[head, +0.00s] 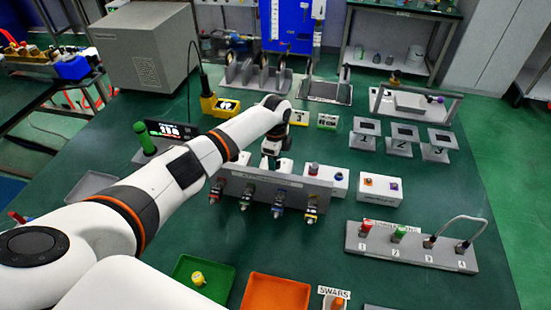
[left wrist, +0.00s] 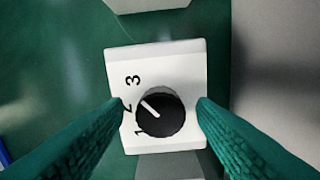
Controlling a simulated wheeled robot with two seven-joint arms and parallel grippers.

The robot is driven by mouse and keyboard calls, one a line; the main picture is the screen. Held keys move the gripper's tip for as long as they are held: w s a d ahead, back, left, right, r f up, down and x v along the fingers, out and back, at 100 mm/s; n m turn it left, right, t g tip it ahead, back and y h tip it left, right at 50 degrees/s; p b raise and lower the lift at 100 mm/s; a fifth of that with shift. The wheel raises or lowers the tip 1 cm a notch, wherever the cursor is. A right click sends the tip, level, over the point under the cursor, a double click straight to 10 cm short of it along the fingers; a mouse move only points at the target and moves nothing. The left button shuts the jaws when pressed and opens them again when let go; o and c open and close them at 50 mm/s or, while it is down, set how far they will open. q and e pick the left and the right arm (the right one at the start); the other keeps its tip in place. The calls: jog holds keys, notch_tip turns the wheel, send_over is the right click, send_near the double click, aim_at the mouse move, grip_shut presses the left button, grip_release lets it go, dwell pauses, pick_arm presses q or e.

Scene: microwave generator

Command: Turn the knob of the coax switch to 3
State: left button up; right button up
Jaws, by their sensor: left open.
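The coax switch is a white box (left wrist: 184,60) with a round black knob (left wrist: 162,118) in the left wrist view. The digits 1, 2 and 3 run up its left side. The white pointer line on the knob points up and left, between 2 and 3. My left gripper (left wrist: 160,105) is open, with one green finger on each side of the knob. I see no clear contact. In the head view my left gripper (head: 271,160) points down behind the grey panel, and the switch is mostly hidden there. My right gripper is not in view.
The upright grey panel (head: 262,185) with several coloured valves stands just in front of the left gripper. White boxes (head: 380,189) stand to its right. A grey block with numbered sockets (head: 410,246) is at the right front. Green (head: 181,270) and orange (head: 272,292) trays lie in front.

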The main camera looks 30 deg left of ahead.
pick_arm(q)
jog(key=shift+r, duration=0.1)
notch_tip(320, 180, up, 12)
jog(key=b, duration=0.1)
jog(key=shift+b, duration=0.3)
dwell(0.4)
